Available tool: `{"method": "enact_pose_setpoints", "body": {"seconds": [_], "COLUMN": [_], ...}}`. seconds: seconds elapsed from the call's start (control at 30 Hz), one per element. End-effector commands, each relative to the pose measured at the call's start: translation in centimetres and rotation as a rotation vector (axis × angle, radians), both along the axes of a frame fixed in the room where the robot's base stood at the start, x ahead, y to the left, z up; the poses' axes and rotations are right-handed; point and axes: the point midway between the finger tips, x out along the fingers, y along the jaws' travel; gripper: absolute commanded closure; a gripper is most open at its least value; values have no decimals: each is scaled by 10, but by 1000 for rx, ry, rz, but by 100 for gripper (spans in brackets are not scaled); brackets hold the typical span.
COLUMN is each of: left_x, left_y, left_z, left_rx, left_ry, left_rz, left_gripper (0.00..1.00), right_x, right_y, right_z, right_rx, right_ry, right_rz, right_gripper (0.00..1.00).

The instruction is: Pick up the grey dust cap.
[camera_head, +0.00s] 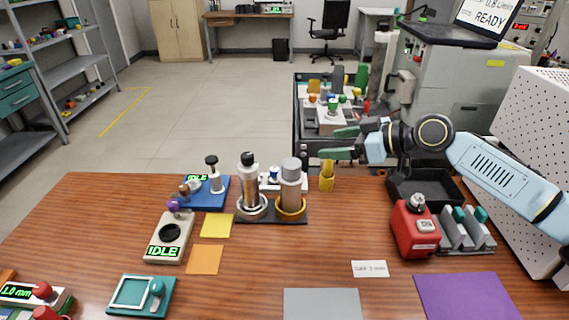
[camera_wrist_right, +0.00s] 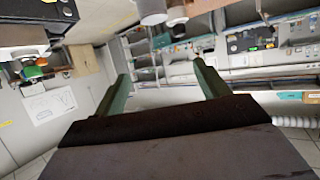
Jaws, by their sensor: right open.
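A grey cap (camera_head: 291,164) sits on top of a tan upright cylinder (camera_head: 291,188) with a gold ring base, in the middle of the head view; I take it for the grey dust cap. My right gripper (camera_head: 336,143) is open, with its green fingers apart, above the table to the right of that cylinder. Its fingers (camera_wrist_right: 163,86) also show spread in the right wrist view, with nothing between them. A grey cylindrical end (camera_wrist_right: 152,10) shows at the top of that view; I cannot tell whether it is the cap. My left gripper is not in view.
A black-topped cylinder (camera_head: 249,182) stands just left of the capped one on a dark base. A yellow holder (camera_head: 327,177) stands just right. A red container (camera_head: 415,230) and a black tray (camera_head: 423,187) are further right.

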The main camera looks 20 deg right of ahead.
Motion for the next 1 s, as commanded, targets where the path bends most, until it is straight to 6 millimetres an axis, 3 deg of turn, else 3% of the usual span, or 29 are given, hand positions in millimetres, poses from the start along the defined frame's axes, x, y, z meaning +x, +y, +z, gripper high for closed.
{"method": "enact_pose_setpoints", "body": {"seconds": [0.03,0.1,0.4,0.53,0.8,1.0], "left_x": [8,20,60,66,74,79], "left_y": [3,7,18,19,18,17], "left_z": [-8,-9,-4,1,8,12], "left_rx": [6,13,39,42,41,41], "left_ry": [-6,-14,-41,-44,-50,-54], "left_rz": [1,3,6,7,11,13], "left_gripper": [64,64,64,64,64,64], "right_x": [0,0,0,5,37,50], "right_y": [0,0,0,6,42,55], "right_z": [-14,-24,-56,-61,-79,-87], "right_rx": [0,-1,-1,0,2,0], "right_ry": [0,-1,0,-1,-1,0], "right_rz": [0,0,0,1,3,1], "right_gripper": [26,26,26,26,26,26]}}
